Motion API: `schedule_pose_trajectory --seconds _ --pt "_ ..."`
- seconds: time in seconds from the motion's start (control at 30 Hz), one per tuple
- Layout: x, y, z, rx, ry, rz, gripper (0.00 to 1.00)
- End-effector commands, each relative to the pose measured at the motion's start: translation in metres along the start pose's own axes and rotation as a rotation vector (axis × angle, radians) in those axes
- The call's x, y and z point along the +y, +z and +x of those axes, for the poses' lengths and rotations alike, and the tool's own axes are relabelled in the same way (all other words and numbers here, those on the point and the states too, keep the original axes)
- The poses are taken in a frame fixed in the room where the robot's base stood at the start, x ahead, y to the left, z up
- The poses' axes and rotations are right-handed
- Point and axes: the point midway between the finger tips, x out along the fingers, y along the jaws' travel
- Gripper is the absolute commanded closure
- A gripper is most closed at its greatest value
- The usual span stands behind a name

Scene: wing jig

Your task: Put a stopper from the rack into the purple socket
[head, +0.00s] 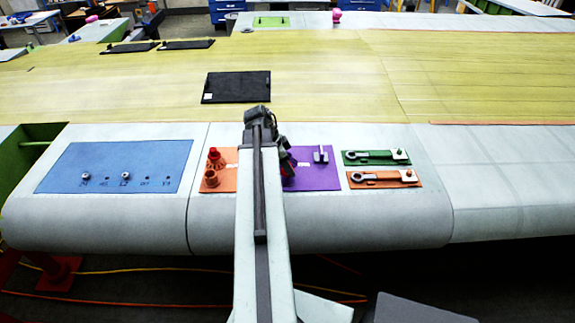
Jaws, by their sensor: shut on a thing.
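My gripper (287,172) is over the left part of the purple plate (318,180), partly hidden by my arm. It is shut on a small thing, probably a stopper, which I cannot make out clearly. The left part of the purple plate, where a socket may be, is hidden behind my gripper and arm. A grey upright fitting (321,154) stands at the plate's back right. I cannot tell which piece is the rack.
A blue board (115,155) with a row of holes and two metal pegs lies at the left. Green (376,157) and orange (384,179) plates with wrench-like links lie at the right. A black panel (236,87) lies behind. The grey surface further right is clear.

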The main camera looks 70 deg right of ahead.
Motion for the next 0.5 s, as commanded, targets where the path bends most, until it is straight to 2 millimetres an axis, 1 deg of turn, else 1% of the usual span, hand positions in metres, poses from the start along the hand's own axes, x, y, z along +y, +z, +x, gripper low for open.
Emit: schedule_pose_trajectory --seconds 0.03,0.07,0.1,0.13,0.4,0.5 --pt "0.0 -0.0001 -0.0002 0.0 0.0 0.0 0.96" --pt "0.0 -0.0001 -0.0003 0.0 0.0 0.0 0.49" --pt "0.0 -0.0001 -0.0003 0.0 0.0 0.0 0.37" --pt "0.0 0.0 -0.0003 0.0 0.0 0.0 0.31" --pt "-0.0001 0.0001 -0.0003 0.0 0.0 0.0 0.31" --pt "-0.0001 -0.0004 -0.0036 0.0 0.0 -0.001 0.31"
